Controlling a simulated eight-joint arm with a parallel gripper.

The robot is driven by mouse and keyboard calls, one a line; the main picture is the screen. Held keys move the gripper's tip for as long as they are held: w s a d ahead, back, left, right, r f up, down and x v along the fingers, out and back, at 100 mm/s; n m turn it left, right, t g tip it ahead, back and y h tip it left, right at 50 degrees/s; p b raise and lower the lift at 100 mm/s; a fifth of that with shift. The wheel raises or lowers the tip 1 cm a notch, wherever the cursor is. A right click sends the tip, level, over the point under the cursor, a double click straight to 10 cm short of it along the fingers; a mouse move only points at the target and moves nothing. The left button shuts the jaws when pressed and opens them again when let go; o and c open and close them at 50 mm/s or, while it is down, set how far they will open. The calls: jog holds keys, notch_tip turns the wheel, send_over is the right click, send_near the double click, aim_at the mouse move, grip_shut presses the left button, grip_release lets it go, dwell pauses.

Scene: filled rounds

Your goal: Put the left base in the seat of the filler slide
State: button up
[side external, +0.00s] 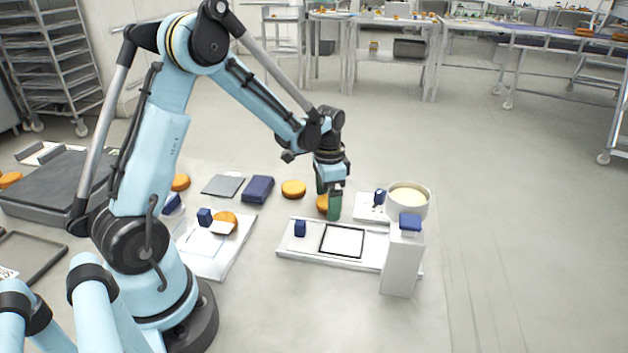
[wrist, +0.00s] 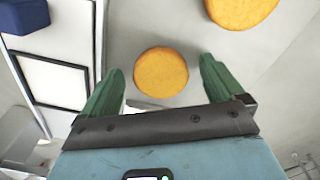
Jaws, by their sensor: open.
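Two plain orange rounds lie on the floor-level surface behind the filler slide. One round (side external: 293,189) lies to the left in the side view and shows at the top of the wrist view (wrist: 240,10). The other round (side external: 322,203) is partly hidden by my gripper (side external: 330,205). In the wrist view this round (wrist: 161,72) shows ahead of and between the open fingers of my gripper (wrist: 160,85), with nothing held. The filler slide (side external: 372,259) is a long white plate; its seat, a black square frame (side external: 342,254), looks empty. The frame also shows in the wrist view (wrist: 45,56).
A blue block (side external: 300,228) stands at the slide's left end. A white post with a blue cap (side external: 403,255) stands at its right. A bowl of pale filling (side external: 408,197) is behind it. A dark blue box (side external: 257,189) and another white tray (side external: 222,261) lie left.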

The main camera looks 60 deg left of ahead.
jog(key=c, duration=0.8)
jog(key=shift+r, duration=0.1)
jog(key=shift+r, duration=0.5)
jog(key=r, duration=0.1)
jog(key=d+r, duration=0.1)
jog(key=r, duration=0.1)
jog(key=shift+s+r, duration=0.1)
jog(key=shift+r, duration=0.2)
jog(key=s+d+r, duration=0.4)
jog(key=s+d, duration=0.1)
jog(key=d, duration=0.5)
jog(key=s+d+r, duration=0.4)
jog(key=s+d, duration=0.1)
jog(key=d, duration=0.6)
send_over(340, 242)
notch_tip(340, 242, down, 7)
jog(key=shift+r, duration=0.15)
jog(key=shift+f, duration=2.05)
